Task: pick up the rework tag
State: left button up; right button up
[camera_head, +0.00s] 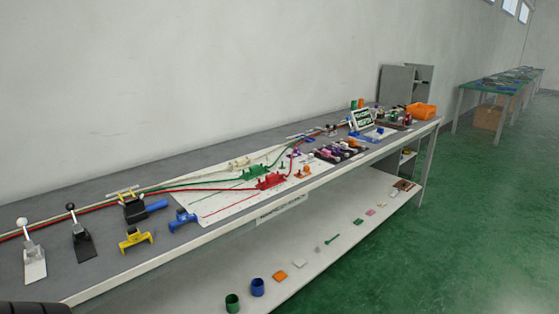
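I cannot tell for certain which thing is the rework tag; no label reading that is legible. Neither of my grippers is identifiable in the head view. A dark ribbed shape cuts into the bottom left corner; I cannot tell what it is.
The long grey bench (60,195) carries a white lever fixture (34,262), a black lever fixture (80,240), a yellow fixture (135,240) and a cable board (215,205). A green cup (232,303) and blue cup (257,287) stand on the shelf. Green floor (450,230) at right is clear.

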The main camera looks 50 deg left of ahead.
aim_at(306, 172)
jog(key=u, duration=1.05)
jog(key=i, duration=1)
jog(key=u, duration=1.05)
